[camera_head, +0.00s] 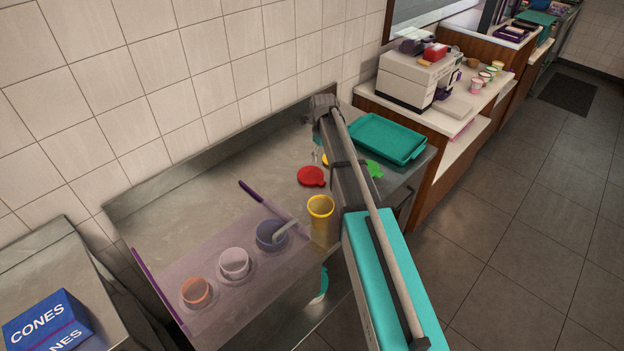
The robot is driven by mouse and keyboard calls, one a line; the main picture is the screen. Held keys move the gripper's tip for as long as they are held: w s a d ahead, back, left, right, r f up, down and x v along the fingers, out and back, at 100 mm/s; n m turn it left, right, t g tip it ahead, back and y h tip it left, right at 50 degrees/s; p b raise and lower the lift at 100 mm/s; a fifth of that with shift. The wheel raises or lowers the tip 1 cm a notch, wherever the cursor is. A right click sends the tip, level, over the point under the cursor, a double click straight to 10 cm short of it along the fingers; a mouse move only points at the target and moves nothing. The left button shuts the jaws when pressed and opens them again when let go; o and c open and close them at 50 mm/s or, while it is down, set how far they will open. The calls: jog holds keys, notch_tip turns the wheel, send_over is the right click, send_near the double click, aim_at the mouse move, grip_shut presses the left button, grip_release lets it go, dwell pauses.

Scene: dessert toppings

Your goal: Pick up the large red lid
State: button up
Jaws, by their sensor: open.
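The large red lid (311,177) lies flat on the metal counter (215,178), just left of my arm. It is round with a small tab on its right side. Its whole top shows and nothing touches it. My arm reaches from the bottom right up over the counter, with its far joint above the back edge. My gripper cannot be made out; it seems hidden behind my arm. A small greyish item beside the arm, behind the lid, is too small to identify.
A yellow container (320,207) stands in front of the lid. A clear purple-edged guard (225,262) covers several tubs at the front. A green piece (374,169) and teal tray (387,138) lie right of my arm. The counter left of the lid is clear.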

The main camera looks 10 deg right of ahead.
jog(key=b, duration=0.7)
send_over(322, 182)
jog(key=shift+w+f, duration=0.1)
jog(key=shift+f, duration=3.5)
jog(key=shift+a, duration=0.1)
jog(key=shift+f, duration=0.1)
jog(key=shift+s+f+b, duration=0.2)
jog(key=shift+f+b, duration=2.2)
jog(key=shift+f, duration=0.1)
jog(key=c, duration=0.9)
